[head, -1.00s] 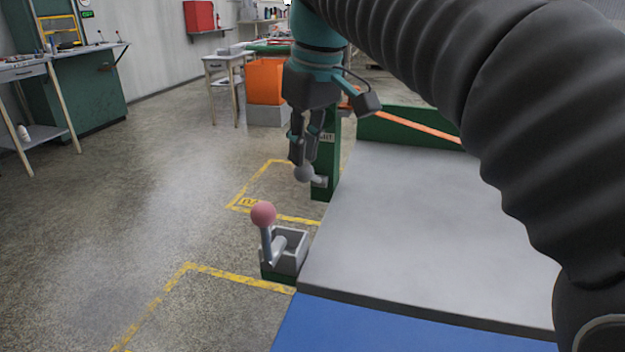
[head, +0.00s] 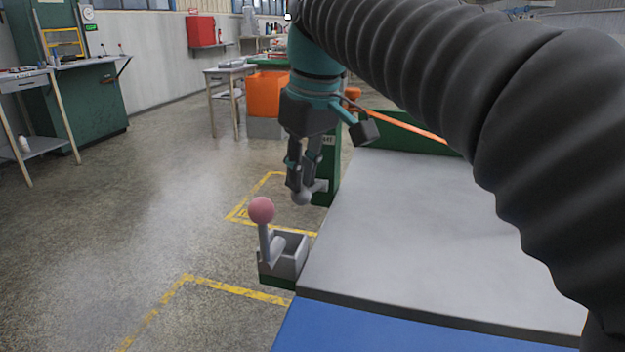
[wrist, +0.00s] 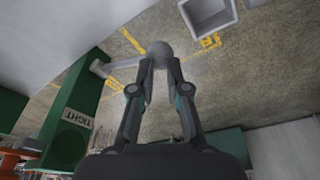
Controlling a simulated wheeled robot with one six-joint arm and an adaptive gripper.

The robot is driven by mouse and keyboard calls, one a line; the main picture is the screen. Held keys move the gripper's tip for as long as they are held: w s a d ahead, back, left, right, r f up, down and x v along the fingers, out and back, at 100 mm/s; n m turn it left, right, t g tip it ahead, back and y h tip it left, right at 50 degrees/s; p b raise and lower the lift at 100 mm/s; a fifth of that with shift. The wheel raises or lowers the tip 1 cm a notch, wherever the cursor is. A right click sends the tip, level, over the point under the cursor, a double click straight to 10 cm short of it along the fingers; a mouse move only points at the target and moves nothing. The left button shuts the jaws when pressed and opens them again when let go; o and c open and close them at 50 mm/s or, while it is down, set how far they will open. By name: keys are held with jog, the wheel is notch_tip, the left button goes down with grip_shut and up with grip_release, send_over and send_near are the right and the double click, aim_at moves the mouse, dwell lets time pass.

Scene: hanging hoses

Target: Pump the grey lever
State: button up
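The grey lever has a round grey knob (head: 301,197) on a short arm that comes off a green post (head: 326,165) beside the platform. In the head view the knob sits slightly lower than the lever's pivot. My gripper (head: 299,188) points down, with its fingertips closed on the knob. In the wrist view the knob (wrist: 160,52) shows between and just past the fingertips (wrist: 159,63). The lever's arm (wrist: 122,67) runs left from it to the green post (wrist: 75,115), which bears a "TIGHT" label.
A second lever with a pink knob (head: 261,210) stands upright on a grey box (head: 287,262) nearer me. The grey platform (head: 420,230) lies to the right. A workbench (head: 95,95) and an orange bin (head: 267,92) stand farther back. The floor on the left is clear.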

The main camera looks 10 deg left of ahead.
aim_at(301, 193)
jog(key=shift+s+f+b, duration=0.2)
jog(key=shift+f+b, duration=0.3)
jog(key=shift+f, duration=0.3)
jog(key=shift+s+f+b, duration=0.2)
jog(key=shift+f+b, duration=0.3)
jog(key=shift+f, duration=0.25)
jog(key=shift+f+b, duration=0.55)
jog(key=shift+f, duration=0.45)
jog(key=r+p, duration=0.5)
jog(key=shift+w+r+p, duration=0.2)
jog(key=shift+r+p, duration=0.1)
jog(key=shift+p, duration=0.05)
jog(key=shift+w+r+p, duration=0.25)
jog(key=shift+r+p, duration=0.15)
jog(key=shift+r, duration=0.15)
jog(key=shift+w+r+p, duration=0.25)
jog(key=shift+r+p, duration=0.1)
jog(key=shift+r, duration=0.2)
jog(key=shift+w+r, duration=0.45)
jog(key=shift+r, duration=0.45)
